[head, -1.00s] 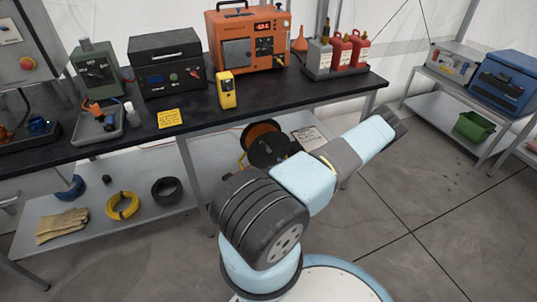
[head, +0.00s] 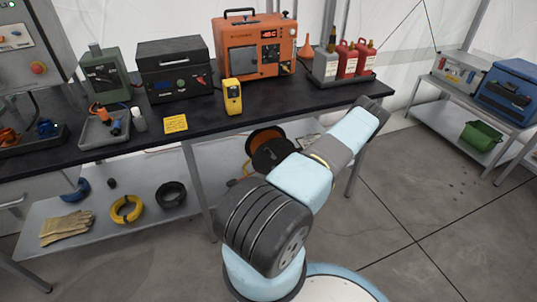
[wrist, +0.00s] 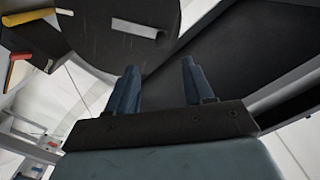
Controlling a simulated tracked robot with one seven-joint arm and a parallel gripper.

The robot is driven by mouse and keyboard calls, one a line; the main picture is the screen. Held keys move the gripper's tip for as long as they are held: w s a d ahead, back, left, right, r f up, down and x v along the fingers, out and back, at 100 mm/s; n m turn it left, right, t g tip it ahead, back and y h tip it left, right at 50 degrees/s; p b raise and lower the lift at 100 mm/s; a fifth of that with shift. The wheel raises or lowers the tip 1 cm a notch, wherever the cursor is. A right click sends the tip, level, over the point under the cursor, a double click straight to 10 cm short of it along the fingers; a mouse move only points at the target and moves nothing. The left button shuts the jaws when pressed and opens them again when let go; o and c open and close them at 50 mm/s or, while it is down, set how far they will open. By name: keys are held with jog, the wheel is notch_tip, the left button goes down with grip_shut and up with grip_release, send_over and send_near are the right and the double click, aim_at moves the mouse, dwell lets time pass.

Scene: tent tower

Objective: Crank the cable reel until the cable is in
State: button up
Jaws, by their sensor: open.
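The cable reel (head: 272,147), black with orange cable, stands under the front edge of the long bench in the head view, partly behind my arm. In the wrist view a large dark round disc (wrist: 95,35), which looks like the reel's side, fills the upper left. A light grey peg (wrist: 137,30) sticks out from it, perhaps the crank handle. My gripper (wrist: 162,82) is open, with nothing between its two blue-grey fingers. The fingers lie below the disc in the picture, and I cannot tell how far off it is. The head view does not show the fingers.
The dark-topped bench (head: 205,118) carries an orange generator-like unit (head: 253,45), a yellow meter (head: 232,96) and red bottles (head: 347,60). Gloves (head: 67,228) and a yellow coil (head: 126,209) lie on its lower shelf. The floor at the right (head: 430,210) is clear.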

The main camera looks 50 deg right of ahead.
aim_at(270, 155)
jog(key=w+d+n, duration=0.2)
jog(key=w, duration=0.2)
jog(key=w+d+n, duration=0.2)
jog(key=w+n, duration=0.1)
jog(key=w, duration=0.1)
jog(key=w+d+n, duration=0.2)
jog(key=w, duration=0.3)
jog(key=shift+d+r+n, duration=0.1)
jog(key=shift+r+n, duration=0.05)
jog(key=shift+n, duration=0.15)
jog(key=shift+c, duration=0.3)
grip_shut()
dwell(0.4)
